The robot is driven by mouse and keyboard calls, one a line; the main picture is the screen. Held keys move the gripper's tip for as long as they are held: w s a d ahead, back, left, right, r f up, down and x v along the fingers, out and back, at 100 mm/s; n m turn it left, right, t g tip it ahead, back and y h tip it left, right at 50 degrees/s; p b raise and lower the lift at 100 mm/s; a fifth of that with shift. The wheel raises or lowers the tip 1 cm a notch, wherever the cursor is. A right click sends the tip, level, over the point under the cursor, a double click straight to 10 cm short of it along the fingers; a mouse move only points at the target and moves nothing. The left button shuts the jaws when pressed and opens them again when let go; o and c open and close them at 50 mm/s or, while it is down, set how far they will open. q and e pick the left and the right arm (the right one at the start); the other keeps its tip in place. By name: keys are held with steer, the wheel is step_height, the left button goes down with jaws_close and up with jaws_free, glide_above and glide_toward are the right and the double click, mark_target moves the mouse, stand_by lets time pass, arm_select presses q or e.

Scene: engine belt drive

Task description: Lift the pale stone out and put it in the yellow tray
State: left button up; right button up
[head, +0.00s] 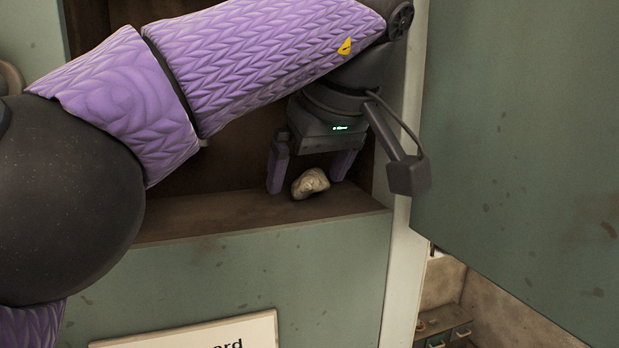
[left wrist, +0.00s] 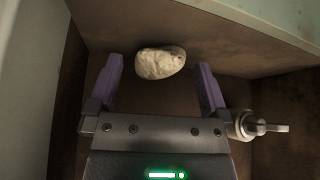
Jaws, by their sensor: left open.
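The pale stone (head: 310,183) sits on the brown floor of an open compartment, near its front edge and right end. In the left wrist view the stone (left wrist: 160,62) lies just beyond the fingertips, roughly midway between them. My left gripper (head: 308,183) is open and points down, with one purple finger on each side of the stone in the head view. In the left wrist view the left gripper (left wrist: 160,62) shows its fingers apart with nothing between them. No contact with the stone shows. The yellow tray is not in view. My right gripper is not in view.
The compartment's front lip (head: 260,224) runs below the stone, above a green panel with a partly cut-off sign (head: 190,335). A large green door or panel (head: 520,150) stands at the right. Small drawers (head: 445,335) show far below at lower right.

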arm_select(q)
steer(key=shift+w+a+f, duration=0.1)
steer(key=shift+w+f, duration=0.15)
steer(key=shift+f, duration=0.05)
steer(key=shift+s, duration=0.1)
steer(key=c, duration=0.5)
jaws_close()
